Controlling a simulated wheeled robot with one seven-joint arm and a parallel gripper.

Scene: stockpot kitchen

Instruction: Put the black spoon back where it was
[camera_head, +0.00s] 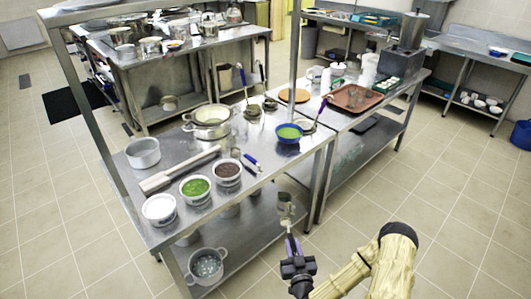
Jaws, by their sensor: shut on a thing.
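My gripper (293,247) is at the lower middle, in front of the near steel table's right end. I cannot make out whether this utensil is the black spoon; no clearly black spoon shows elsewhere. The utensil is apart from the tabletop in the picture, over the lower shelf's edge or the floor; its height is hard to tell.
An upright post (295,60) stands behind. A brown tray (355,98) lies farther right.

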